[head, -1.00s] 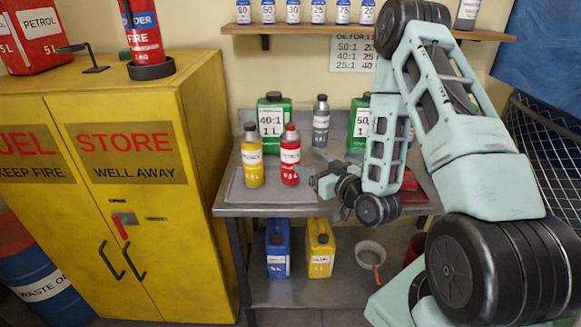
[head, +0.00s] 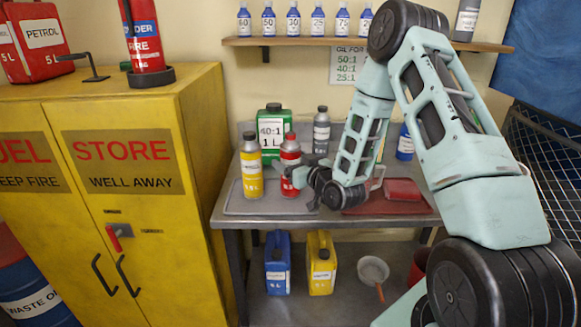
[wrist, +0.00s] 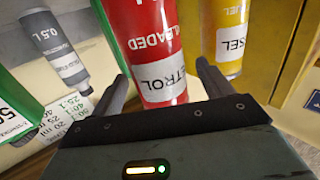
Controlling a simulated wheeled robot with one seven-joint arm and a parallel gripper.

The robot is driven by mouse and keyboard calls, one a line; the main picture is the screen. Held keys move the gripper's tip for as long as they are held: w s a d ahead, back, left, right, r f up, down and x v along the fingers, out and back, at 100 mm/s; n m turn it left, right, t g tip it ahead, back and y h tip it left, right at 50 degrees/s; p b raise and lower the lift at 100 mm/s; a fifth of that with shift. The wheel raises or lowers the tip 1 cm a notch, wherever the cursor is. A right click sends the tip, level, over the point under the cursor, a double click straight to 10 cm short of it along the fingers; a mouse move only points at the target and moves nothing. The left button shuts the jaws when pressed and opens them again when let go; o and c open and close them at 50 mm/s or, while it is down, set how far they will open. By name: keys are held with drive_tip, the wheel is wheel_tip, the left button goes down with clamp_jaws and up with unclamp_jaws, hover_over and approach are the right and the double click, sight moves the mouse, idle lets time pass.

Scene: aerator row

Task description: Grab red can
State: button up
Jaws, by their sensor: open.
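The red can (head: 290,152) with a grey cap and white label stands upright on the bench's left part. My gripper (head: 287,178) is open at its right side, low on its body, and partly covers it in the head view. In the wrist view the red can (wrist: 150,40) appears between the two spread fingers of my gripper (wrist: 162,82). Whether a finger touches it, I cannot tell.
A yellow can (head: 251,170) stands close to the left of the red can. A green 40:1 container (head: 273,120) and a grey bottle (head: 321,132) stand behind. A red box (head: 402,190) lies to the right. A yellow cabinet (head: 150,230) is left of the bench.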

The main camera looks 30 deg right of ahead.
drive_tip(key=w+p, duration=0.1)
drive_tip(key=w, duration=0.2)
drive_tip(key=shift+w+f, duration=0.15)
drive_tip(key=shift+w, duration=0.05)
drive_tip(key=c, duration=1.1)
drive_tip(key=shift+c, duration=0.2)
